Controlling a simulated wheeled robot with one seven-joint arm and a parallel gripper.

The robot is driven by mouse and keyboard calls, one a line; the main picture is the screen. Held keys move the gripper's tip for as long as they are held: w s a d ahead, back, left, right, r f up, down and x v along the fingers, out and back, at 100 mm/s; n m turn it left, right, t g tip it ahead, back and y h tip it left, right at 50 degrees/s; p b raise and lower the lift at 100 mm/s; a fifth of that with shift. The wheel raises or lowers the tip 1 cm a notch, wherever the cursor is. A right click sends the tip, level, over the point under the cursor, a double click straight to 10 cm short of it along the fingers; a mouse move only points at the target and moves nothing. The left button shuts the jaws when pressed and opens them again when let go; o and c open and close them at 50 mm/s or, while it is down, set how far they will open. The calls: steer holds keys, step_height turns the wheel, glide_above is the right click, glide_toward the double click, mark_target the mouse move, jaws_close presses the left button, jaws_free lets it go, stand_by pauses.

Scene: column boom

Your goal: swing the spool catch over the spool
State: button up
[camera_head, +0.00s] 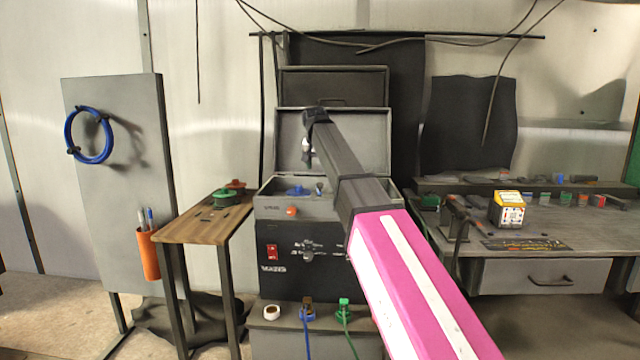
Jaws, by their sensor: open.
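A grey machine (310,255) stands in the middle with its lid (290,135) raised. In its open top compartment lie a low blue piece (299,191), perhaps the spool, and a small upright grey piece (320,187), perhaps the catch. They are too small to tell how the catch sits on the spool. My magenta and dark arm reaches from the lower right to above the compartment. My gripper (308,166) hangs at its far end, open, in front of the lid and above the blue piece. The arm hides the compartment's right part.
An orange knob (291,211) sits on the machine's front rim. A wooden side table (195,222) with green and red lidded pots stands left. A workbench (560,240) with a yellow box (507,208) stands right. A blue and a green cable leave the machine's base.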

mark_target(320, 183)
steer(key=x, duration=0.8)
steer(key=shift+w+f, duration=0.15)
steer(key=shift+f, duration=0.15)
steer(key=c, duration=0.9)
